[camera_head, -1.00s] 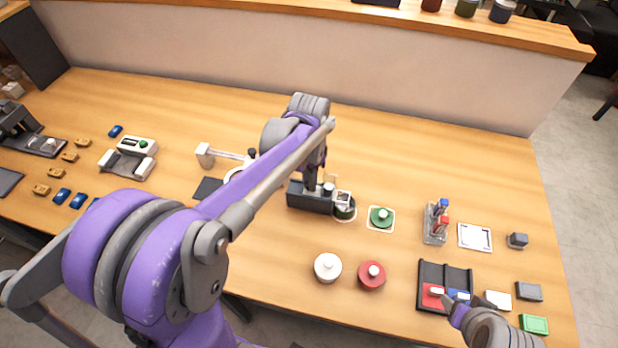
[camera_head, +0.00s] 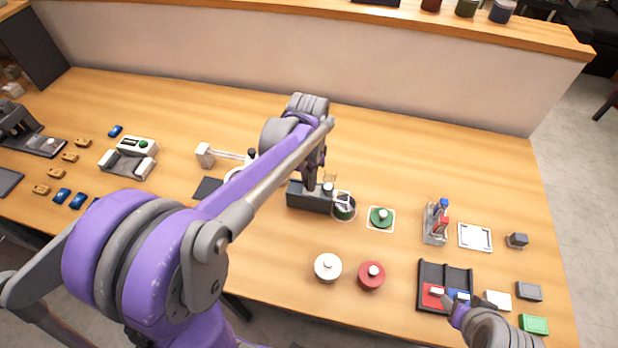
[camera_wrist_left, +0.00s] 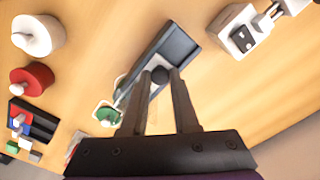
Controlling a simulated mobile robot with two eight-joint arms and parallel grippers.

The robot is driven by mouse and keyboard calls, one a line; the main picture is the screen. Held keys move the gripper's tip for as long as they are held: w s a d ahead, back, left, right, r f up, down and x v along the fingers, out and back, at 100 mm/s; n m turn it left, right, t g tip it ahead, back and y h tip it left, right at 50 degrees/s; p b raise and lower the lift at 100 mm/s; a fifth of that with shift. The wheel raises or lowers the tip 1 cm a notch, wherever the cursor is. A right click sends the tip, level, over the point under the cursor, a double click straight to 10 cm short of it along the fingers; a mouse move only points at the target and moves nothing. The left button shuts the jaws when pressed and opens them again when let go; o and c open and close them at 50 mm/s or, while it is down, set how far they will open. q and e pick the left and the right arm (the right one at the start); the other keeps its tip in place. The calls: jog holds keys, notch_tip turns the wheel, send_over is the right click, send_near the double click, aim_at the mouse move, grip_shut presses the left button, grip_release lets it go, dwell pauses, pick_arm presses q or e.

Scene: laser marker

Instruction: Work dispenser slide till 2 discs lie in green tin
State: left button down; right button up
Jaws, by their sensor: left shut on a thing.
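The dark grey dispenser (camera_head: 305,196) stands mid-table, with a pale slide (camera_head: 343,197) showing at its right end. The green tin (camera_head: 344,212) is under that end, partly covered by the slide; I cannot see what lies inside. My left gripper (camera_wrist_left: 158,78) is shut on the slide's dark round knob (camera_wrist_left: 160,75), which sits between its fingers over the dispenser (camera_wrist_left: 172,48). In the head view my left arm comes down over the dispenser. My right gripper (camera_head: 453,306) is at the lower right, by the dark sorting tray; its fingers are unclear.
A green lid (camera_head: 381,217) lies on a white mat right of the tin. A white pot (camera_head: 327,267) and a red pot (camera_head: 371,275) stand in front. A rack with markers (camera_head: 437,224) and a dark sorting tray (camera_head: 430,272) are to the right. The back table is clear.

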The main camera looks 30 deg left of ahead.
pick_arm(q)
jog(key=a, duration=0.2)
jog(key=s+a, duration=0.1)
jog(key=a, duration=0.1)
jog(key=shift+a, duration=0.2)
jog(key=c, duration=0.9)
grip_release()
jog(key=shift+a, duration=0.1)
notch_tip(320, 180, up, 11)
jog(key=shift+s+f, duration=0.1)
